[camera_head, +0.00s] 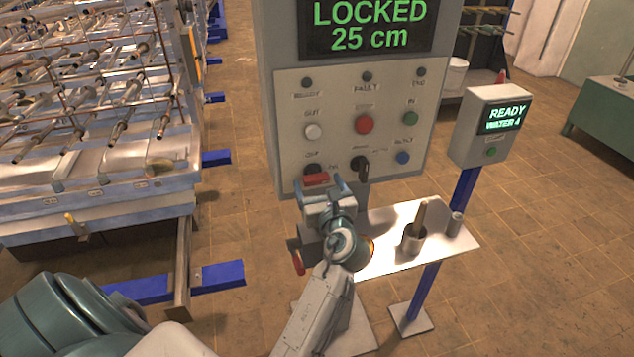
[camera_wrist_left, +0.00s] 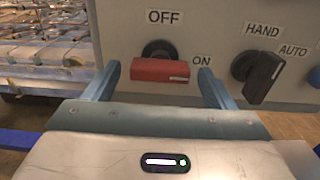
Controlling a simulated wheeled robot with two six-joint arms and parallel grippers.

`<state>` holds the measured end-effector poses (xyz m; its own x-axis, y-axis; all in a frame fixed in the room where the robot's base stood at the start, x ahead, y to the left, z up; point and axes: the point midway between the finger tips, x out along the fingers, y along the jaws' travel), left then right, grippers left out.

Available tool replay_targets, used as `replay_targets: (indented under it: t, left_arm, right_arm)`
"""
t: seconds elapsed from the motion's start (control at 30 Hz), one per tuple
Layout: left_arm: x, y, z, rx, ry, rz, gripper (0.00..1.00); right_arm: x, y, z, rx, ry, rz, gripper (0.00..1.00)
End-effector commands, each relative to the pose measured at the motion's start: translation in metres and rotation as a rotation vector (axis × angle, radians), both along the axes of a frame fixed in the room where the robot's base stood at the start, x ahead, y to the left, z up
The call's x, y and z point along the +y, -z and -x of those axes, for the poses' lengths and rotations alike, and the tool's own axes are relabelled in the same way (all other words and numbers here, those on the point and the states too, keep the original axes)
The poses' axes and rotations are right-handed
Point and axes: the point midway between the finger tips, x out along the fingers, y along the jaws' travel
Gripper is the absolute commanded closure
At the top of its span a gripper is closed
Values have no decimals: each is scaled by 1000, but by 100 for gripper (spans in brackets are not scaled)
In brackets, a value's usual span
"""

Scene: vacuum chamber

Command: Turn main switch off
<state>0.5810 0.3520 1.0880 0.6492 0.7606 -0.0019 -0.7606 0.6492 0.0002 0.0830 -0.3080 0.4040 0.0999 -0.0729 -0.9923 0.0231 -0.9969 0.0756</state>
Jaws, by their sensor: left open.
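The main switch is a red bar handle on a dark round base. It sits at the lower left of the grey control panel, in the head view (camera_head: 316,179) and in the left wrist view (camera_wrist_left: 160,70). The handle lies horizontal, with a white mark at its right end beside the ON label (camera_wrist_left: 202,61). The OFF label (camera_wrist_left: 164,17) is above it. My left gripper (camera_head: 320,187) is open at the switch. In the left wrist view its fingers (camera_wrist_left: 155,80) stand left and right of the handle, with gaps visible. My right gripper is not in view.
A black HAND/AUTO selector (camera_wrist_left: 259,76) is close to the right of the switch. Push buttons, including a red one (camera_head: 364,124), are above. A metal shelf (camera_head: 455,236) with a cup (camera_head: 412,240) juts out at lower right. A READY box (camera_head: 490,125) stands farther right.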

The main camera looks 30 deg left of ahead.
Motion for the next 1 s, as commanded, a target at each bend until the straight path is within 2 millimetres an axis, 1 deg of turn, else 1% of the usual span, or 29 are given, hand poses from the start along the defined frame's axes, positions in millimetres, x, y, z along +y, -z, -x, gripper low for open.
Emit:
replay_targets:
  t: [0.2,0.43,0.77,1.0]
  left_arm:
    - [0,0,0,1,0,1,22]
    - [0,0,0,1,0,1,67]
    - [0,0,0,-29,0,26,66]
    - [0,1,0,-133,1,115,66]
  right_arm:
    - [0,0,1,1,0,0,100]
    - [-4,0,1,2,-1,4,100]
    - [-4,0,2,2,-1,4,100]
    - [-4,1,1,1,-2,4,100]
